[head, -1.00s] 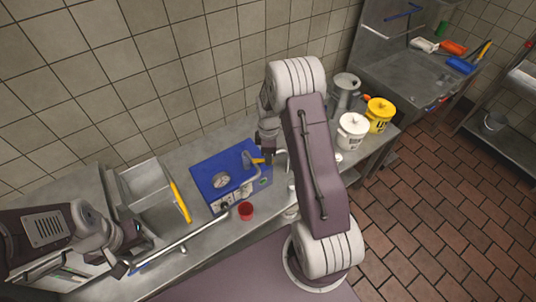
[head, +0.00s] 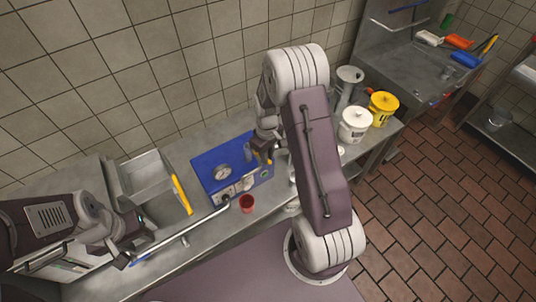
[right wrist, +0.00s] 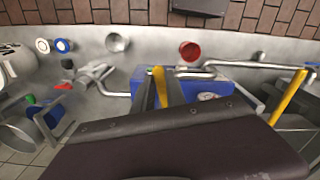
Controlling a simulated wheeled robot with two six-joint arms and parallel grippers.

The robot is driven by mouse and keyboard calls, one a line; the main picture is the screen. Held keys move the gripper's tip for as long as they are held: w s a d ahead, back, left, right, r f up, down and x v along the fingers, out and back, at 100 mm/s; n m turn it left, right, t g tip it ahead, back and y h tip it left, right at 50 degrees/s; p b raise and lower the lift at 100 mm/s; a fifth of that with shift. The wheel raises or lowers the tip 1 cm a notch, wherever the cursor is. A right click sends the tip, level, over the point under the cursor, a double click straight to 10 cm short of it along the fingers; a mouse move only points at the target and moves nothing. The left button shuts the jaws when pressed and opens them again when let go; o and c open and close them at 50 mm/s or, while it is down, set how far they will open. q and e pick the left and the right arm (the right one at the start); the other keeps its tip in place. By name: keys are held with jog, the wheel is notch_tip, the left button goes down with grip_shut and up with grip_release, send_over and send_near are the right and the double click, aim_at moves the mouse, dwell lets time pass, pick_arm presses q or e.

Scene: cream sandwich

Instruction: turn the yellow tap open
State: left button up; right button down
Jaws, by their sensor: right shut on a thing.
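The yellow tap handle (right wrist: 160,86) stands between the two fingers of my right gripper (right wrist: 159,92) in the right wrist view, and the gripper is shut on it. In the head view my right gripper (head: 264,151) is over the right part of the blue machine (head: 215,160), and only a small bit of yellow shows beneath it. The machine has a round gauge and a front panel with controls. My left gripper (head: 122,259) is low at the left, away from the machine; its jaws are too small and dark to read.
A red cup (head: 247,204) stands in front of the machine. A steel container (head: 143,178) with a yellow-handled tool (head: 181,195) is to its left. A white bucket (head: 355,125) and a yellow bucket (head: 383,109) stand to the right. A silver pipe (head: 185,232) runs along the counter front.

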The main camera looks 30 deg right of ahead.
jog(key=shift+w+r, duration=0.15)
dwell(0.4)
jog(key=c, duration=1.4)
grip_release()
jog(key=shift+o, duration=0.2)
notch_tip(320, 180, up, 9)
jog(key=b, duration=0.2)
